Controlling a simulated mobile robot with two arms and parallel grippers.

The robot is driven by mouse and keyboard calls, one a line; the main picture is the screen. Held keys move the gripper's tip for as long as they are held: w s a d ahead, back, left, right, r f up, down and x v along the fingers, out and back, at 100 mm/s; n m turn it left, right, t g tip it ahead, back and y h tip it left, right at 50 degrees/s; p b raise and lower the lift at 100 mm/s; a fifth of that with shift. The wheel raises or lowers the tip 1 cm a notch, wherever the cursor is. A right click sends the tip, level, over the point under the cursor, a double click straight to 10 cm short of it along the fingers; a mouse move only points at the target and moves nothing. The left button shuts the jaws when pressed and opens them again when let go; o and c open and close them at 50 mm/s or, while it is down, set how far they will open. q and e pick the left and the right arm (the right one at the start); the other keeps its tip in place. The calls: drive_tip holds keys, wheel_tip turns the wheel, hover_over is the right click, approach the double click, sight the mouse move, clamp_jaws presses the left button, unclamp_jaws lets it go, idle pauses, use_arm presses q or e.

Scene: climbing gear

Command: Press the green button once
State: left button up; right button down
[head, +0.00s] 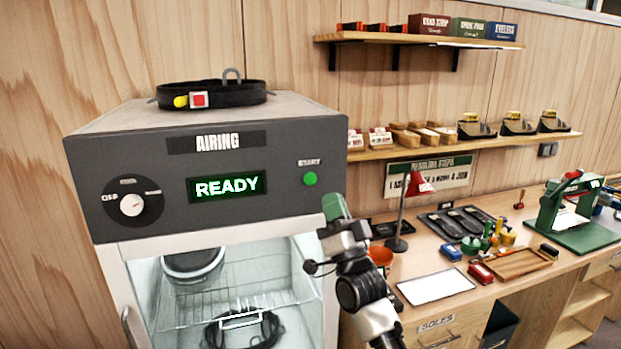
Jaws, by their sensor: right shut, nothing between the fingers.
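The green button (310,179) is a small round button at the right of the grey front panel of the airing cabinet (97,164). A small label sits just above it. The green display (224,186) to its left reads READY. My right gripper (334,205) is shut and empty, with green fingers pointing up. In the picture it is below and slightly right of the button, and it appears apart from it. My left gripper is not in view.
A white dial (131,205) is at the panel's left. A black harness belt (211,94) lies on top of the cabinet.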

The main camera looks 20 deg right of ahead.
sight(310, 179)
drive_tip(key=shift+w, duration=0.1)
drive_tip(key=w+b, duration=0.5)
drive_tip(key=w, duration=0.3)
drive_tip(key=shift+w+a+f, duration=0.1)
drive_tip(key=shift+w+a, duration=0.05)
drive_tip(key=shift+w, duration=0.2)
idle(1.9)
drive_tip(key=shift+w+b, duration=0.4)
drive_tip(key=shift+b, duration=0.2)
